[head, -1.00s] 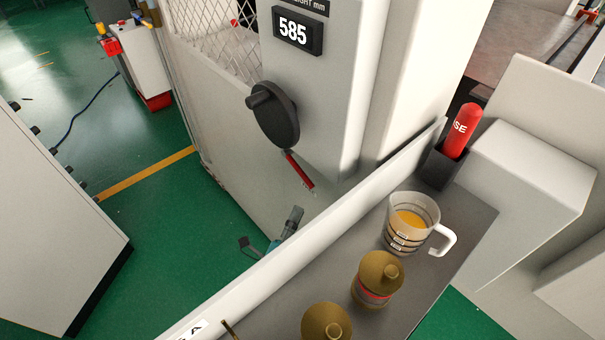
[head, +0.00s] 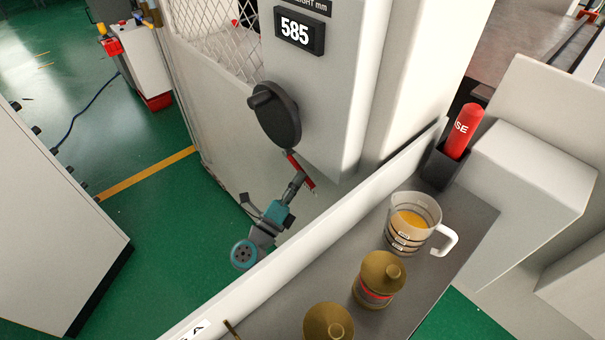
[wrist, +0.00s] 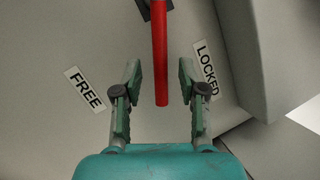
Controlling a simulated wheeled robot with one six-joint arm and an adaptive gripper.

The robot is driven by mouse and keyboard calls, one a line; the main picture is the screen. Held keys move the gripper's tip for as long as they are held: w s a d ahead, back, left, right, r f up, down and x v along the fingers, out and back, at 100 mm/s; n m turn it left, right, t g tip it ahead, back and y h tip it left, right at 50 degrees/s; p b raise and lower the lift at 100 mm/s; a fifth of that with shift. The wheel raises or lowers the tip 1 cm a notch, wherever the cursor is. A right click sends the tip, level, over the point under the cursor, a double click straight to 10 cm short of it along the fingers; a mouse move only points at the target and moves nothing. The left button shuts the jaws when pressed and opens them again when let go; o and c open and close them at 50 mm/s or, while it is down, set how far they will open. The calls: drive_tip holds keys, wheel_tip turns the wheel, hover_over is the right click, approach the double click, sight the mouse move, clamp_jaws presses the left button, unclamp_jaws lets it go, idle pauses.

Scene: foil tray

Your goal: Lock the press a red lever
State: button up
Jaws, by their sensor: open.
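The red lever (head: 300,170) hangs below the black round handwheel (head: 276,116) on the grey press column in the head view. In the wrist view the red lever (wrist: 160,60) comes down from the top, its free end between my open gripper fingers (wrist: 160,92). I see a gap on each side of it. A FREE label (wrist: 84,89) is to the left and a LOCKED label (wrist: 206,70) to the right; the lever points between them. In the head view my gripper (head: 297,184) overlaps the lever's lower part; contact cannot be told there.
A white rail (head: 320,232) runs diagonally in front of my arm. Green floor is open at left.

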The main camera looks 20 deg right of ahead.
drive_tip(key=shift+x, duration=1.4)
clamp_jaws()
